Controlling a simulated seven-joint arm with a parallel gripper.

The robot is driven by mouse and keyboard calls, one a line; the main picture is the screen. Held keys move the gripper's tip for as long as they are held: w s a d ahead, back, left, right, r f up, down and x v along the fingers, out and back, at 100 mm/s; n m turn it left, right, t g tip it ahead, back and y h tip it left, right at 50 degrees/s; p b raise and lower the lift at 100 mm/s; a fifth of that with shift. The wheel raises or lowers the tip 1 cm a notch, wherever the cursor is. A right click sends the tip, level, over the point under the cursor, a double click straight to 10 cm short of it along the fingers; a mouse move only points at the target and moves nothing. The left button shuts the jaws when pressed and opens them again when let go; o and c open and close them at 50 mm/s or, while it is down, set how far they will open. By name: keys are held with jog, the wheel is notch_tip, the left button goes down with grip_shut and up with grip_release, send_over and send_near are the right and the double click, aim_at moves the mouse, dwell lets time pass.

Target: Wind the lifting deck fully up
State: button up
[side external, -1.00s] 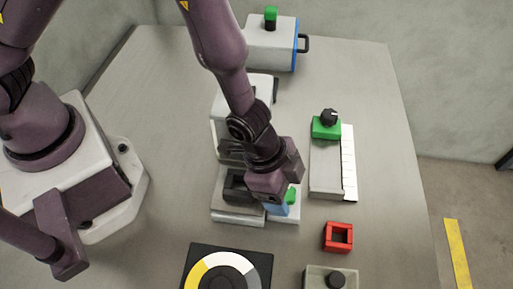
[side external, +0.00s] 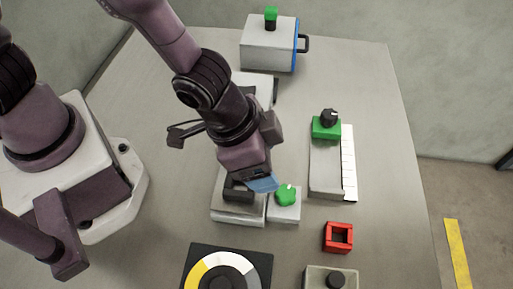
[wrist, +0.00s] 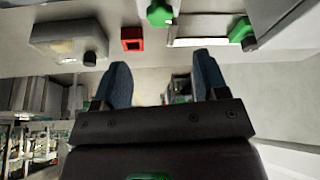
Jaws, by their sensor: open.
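A green lobed knob (side external: 286,195) sits on a low white block (side external: 284,213) beside a grey-white unit (side external: 238,212) with a dark handle-like part. I cannot tell for sure which part is the lifting deck, or its height. My gripper (side external: 262,184) is tilted, with blue fingers just left of the green knob in the side view, over the edge of the unit. In the wrist view my gripper (wrist: 162,78) shows two blue fingers spread apart with nothing held between them. A green knob (wrist: 158,12) shows at the top of that view.
A rail with a white scale (side external: 349,165) and green block (side external: 327,128) stands right. A red frame (side external: 338,237), a box with a black knob (side external: 318,275) and a dial (side external: 245,268) lie in front. A blue-sided box (side external: 268,45) stands behind.

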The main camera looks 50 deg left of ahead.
aim_at(285, 193)
jog(key=shift+s+a+r+m+y, duration=0.1)
jog(key=shift+s+r+m+y, duration=0.15)
jog(key=shift+r+m, duration=0.45)
jog(key=shift+s+r+m+y, duration=0.2)
jog(key=shift+r+m, duration=0.25)
jog(key=shift+m, duration=0.35)
jog(key=shift+n+h, duration=0.55)
jog(key=shift+n, duration=0.35)
jog(key=x, duration=1.3)
jog(key=shift+a+f, duration=0.1)
jog(key=shift+a, duration=0.3)
